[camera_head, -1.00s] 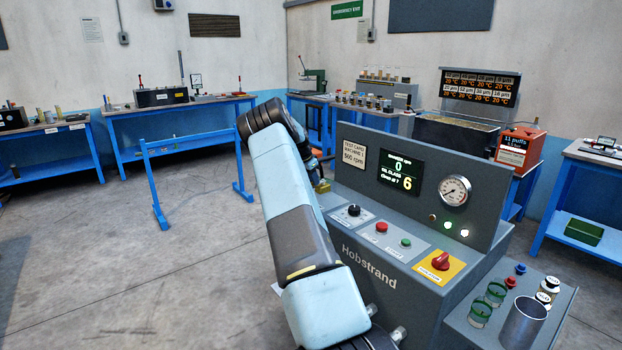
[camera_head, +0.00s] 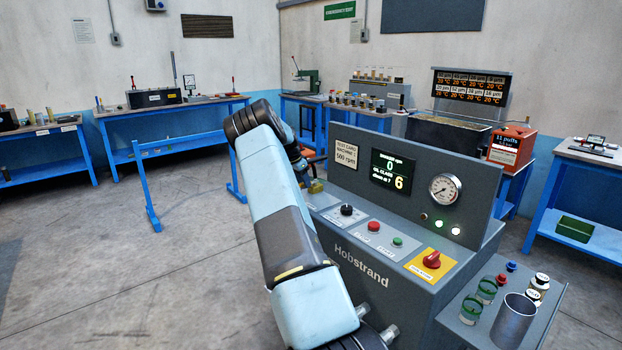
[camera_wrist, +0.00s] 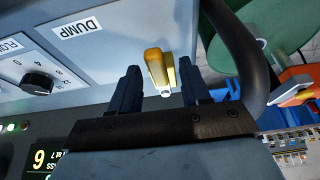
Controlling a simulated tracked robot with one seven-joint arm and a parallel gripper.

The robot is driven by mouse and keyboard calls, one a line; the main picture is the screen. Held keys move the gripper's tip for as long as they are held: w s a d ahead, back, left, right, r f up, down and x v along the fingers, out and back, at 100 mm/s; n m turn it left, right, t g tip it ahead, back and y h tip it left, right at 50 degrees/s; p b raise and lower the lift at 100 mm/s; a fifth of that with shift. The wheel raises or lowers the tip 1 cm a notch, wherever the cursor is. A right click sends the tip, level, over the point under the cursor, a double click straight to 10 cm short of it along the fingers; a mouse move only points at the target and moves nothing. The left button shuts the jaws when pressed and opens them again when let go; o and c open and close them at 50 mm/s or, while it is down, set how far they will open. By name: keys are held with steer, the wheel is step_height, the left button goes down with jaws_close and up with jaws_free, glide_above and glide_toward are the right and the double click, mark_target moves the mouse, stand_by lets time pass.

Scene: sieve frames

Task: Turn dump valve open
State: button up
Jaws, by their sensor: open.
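The dump valve shows in the wrist view as a yellow handle (camera_wrist: 158,68) with a pale end, beside a white DUMP label (camera_wrist: 85,28). My gripper (camera_wrist: 160,85) is open, with one dark finger on each side of the handle and visible space between. I cannot tell whether either finger touches it. In the head view the handle (camera_head: 315,187) is a small yellow piece at the left end of the grey Hobstrand machine (camera_head: 360,268), under the end of my arm. My fingers are not clear there.
The machine's sloped panel holds a black flow knob (camera_head: 347,210), red and green buttons, and a red isolator switch (camera_head: 432,259). A display (camera_head: 393,171) reads 0 and 6. A side shelf at right carries a grey cup (camera_head: 513,320) and jars. Open floor lies left.

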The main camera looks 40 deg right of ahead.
steer(key=v, duration=1.3)
steer(key=shift+a+r, duration=0.2)
steer(key=shift+r, duration=0.05)
steer(key=shift+w, duration=0.1)
steer(key=s+a+r+n+t+y, duration=0.1)
steer(key=s+a+r+n, duration=0.2)
steer(key=s+a+r, duration=0.5)
steer(key=s+a+r+n+t+y, duration=0.1)
steer(key=s+a+r+n+t, duration=0.2)
steer(key=s+a, duration=0.5)
steer(key=s+a+r+n+y, duration=0.25)
steer(key=s+a+r, duration=0.4)
steer(key=a, duration=0.45)
steer(key=s+a+f+n, duration=0.1)
steer(key=s+a+n, duration=0.2)
steer(key=s+a, duration=0.3)
steer(key=s+a+f+n+t, duration=0.1)
steer(key=s+a+f+n, duration=0.1)
steer(key=s+a, duration=0.4)
steer(key=s+a+f+n, duration=0.1)
steer(key=s+a+n, duration=0.4)
steer(key=s, duration=0.9)
steer(key=shift+a+f+t, duration=0.3)
steer(key=shift+a+t, duration=0.1)
steer(key=shift+a, duration=0.3)
